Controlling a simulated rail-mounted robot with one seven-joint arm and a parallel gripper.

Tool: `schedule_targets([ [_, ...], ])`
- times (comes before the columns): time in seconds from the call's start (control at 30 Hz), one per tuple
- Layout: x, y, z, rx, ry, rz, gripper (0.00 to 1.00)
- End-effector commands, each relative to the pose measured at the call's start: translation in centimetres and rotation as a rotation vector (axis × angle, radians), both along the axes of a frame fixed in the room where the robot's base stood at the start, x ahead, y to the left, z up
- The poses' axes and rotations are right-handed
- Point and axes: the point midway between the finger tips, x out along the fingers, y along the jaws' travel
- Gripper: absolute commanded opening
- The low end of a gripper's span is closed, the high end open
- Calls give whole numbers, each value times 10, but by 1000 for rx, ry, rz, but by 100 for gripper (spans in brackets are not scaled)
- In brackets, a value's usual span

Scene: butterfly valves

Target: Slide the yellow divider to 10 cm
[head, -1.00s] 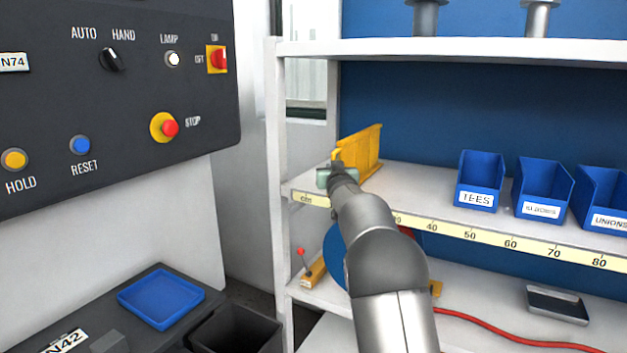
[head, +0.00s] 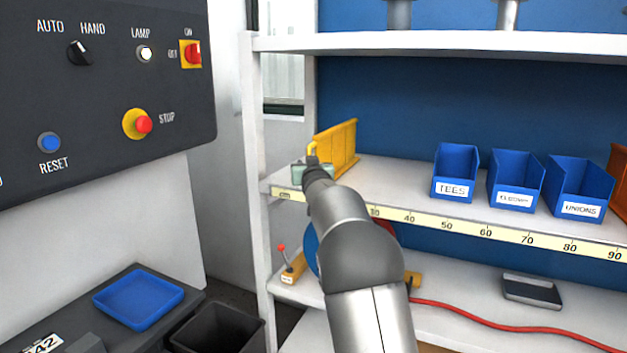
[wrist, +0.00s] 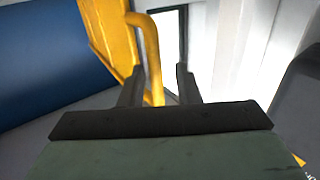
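The yellow divider (head: 337,146) stands upright on the shelf near its left end, with a handle on its front side. In the wrist view, the divider panel (wrist: 108,35) is at top left and its bent handle (wrist: 152,50) runs down between my fingers. My gripper (wrist: 158,80) is open around the handle. The handle is close to the left finger, with a gap to the right finger. In the head view my gripper (head: 312,163) is at the divider's front edge. My arm hides the lower part of the shelf scale (head: 460,225); marks from 30 up show.
Blue bins (head: 455,172) stand on the shelf to the right, with free shelf between them and the divider. A white shelf post (head: 257,170) rises left of the divider. An upper shelf (head: 440,43) is above. A control panel (head: 100,90) is at left.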

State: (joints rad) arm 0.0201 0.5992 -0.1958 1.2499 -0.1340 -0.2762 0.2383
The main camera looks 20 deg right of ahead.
Motion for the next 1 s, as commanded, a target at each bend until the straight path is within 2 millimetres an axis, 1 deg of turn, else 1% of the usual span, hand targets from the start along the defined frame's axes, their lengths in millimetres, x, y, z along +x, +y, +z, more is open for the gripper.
schedule_targets([
  [0.03,-11,2,-2,2,-2,1,30],
  [0.3,-78,12,-2,3,-3,1,30],
  [0.4,-101,16,-2,2,-4,2,30],
  [0.53,-126,19,-2,3,-3,1,30],
  [0.6,-136,20,-1,2,-3,1,30],
  [0.73,-147,22,0,2,-3,1,30],
  [0.83,-151,23,0,2,-2,1,30],
  [1.0,-152,23,0,1,-2,1,30],
])
